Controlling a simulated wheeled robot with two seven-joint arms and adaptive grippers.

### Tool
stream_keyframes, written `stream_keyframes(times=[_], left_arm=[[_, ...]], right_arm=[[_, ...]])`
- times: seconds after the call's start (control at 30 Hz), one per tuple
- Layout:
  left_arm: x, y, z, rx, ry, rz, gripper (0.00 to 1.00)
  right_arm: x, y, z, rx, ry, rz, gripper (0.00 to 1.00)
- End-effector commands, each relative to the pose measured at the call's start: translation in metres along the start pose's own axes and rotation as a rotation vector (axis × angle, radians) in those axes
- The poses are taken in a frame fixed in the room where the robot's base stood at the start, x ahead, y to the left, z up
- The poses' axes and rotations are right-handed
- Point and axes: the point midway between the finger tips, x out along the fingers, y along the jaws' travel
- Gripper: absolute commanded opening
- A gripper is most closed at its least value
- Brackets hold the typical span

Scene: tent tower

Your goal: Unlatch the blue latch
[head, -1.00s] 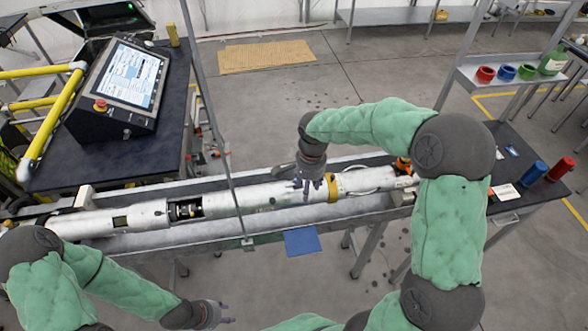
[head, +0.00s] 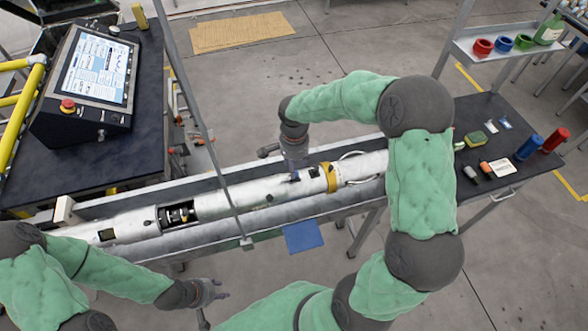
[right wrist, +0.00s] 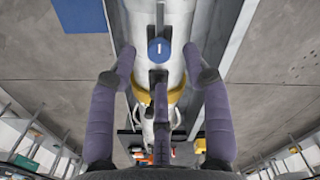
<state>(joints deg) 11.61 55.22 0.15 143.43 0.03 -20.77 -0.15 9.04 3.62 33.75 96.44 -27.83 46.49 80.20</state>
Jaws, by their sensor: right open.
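The blue latch (right wrist: 159,50) is a round blue knob with a white mark along the tube, on top of the silver tube (right wrist: 172,15). In the head view the tube (head: 245,197) lies in a long grey trough. My right gripper (right wrist: 160,66) is open, with its purple fingers spread on both sides of the latch and apart from it. In the head view my right gripper (head: 294,168) points down at the tube, left of the yellow ring (head: 329,177), and largely hides the latch. My left gripper (head: 220,289) is empty in front of the trough; its opening is unclear.
A thin grey post (head: 205,120) rises in front of the tube. A control panel (head: 95,65) stands at the left. Red and blue cylinders (head: 529,147) stand on the right table.

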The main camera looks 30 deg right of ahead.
Motion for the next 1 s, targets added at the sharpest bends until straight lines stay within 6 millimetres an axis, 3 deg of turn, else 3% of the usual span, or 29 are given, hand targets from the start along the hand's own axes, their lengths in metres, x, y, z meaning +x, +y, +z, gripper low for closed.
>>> stream_keyframes(times=[0.23,0.6,0.77,0.8,1.0], left_arm=[[0.001,0.0,0.0,0.0,0.0,0.0,0.4],[0.001,0.0,0.0,0.0,0.0,0.0,0.4],[0.001,0.0,0.0,0.0,0.0,0.0,0.4],[0.001,0.0,0.0,0.0,0.0,0.0,0.4],[0.001,0.0,0.0,0.0,0.0,0.0,0.4]], right_arm=[[0.026,0.0,0.0,0.001,0.0,0.001,0.49],[0.03,0.0,0.0,0.0,0.001,-0.001,0.49],[0.03,0.0,0.0,0.0,0.0,-0.001,0.04],[0.03,0.0,0.0,0.0,0.0,-0.001,0.0],[0.03,0.0,0.0,-0.003,0.0,-0.001,0.0]])
